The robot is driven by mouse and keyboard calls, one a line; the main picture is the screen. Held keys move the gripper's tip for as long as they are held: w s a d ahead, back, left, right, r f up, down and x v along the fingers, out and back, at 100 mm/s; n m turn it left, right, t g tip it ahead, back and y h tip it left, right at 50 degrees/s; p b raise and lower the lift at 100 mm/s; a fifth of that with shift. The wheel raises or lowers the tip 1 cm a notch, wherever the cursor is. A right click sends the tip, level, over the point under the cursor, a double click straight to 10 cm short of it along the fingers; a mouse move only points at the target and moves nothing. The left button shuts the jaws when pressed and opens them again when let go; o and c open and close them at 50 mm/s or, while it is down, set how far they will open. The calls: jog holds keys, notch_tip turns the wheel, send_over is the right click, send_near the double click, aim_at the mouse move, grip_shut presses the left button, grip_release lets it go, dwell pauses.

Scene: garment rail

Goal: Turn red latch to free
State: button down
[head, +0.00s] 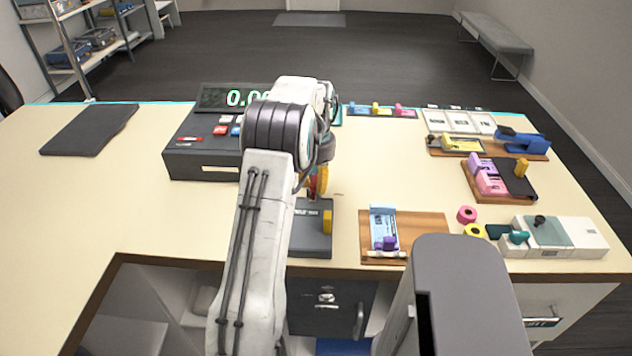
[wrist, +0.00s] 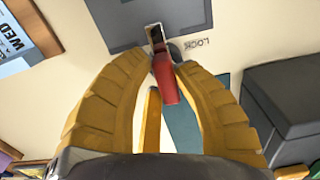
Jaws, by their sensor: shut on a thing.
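The red latch (wrist: 166,82) shows in the wrist view as a short red handle on a dark metal pivot, mounted at a grey plate (wrist: 130,32). The printed word LOCK stands just right of the pivot. My gripper (wrist: 165,62) has its two yellow fingers on either side of the red handle and is shut on it. In the head view my gripper (head: 321,180) is low over the table behind a dark grey box (head: 312,242) with a yellow handle. My arm hides most of the latch area there.
A dark register with a lit display (head: 238,97) stands left of my arm. A wooden board (head: 430,225) with a blue and purple card holder lies to the right. Several other boards and devices fill the right side. The table's left part is clear except for a dark mat (head: 90,130).

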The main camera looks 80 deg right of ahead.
dwell(0.3)
jog(key=n+p, duration=0.1)
jog(key=n, duration=0.3)
jog(key=shift+d, duration=0.1)
jog(key=n+p, duration=0.1)
jog(key=n, duration=0.3)
jog(key=shift+d+n, duration=0.1)
jog(key=shift+n, duration=0.2)
jog(key=n+p, duration=0.1)
jog(key=n, duration=0.3)
jog(key=shift+d+n, duration=0.15)
jog(key=shift+n, duration=0.15)
jog(key=n, duration=0.4)
jog(key=shift+w+f+n, duration=0.1)
jog(key=shift+w+n, duration=0.05)
jog(key=shift+n, duration=0.15)
jog(key=c, duration=0.9)
grip_release()
jog(key=shift+d, duration=0.1)
jog(key=shift+c, duration=0.2)
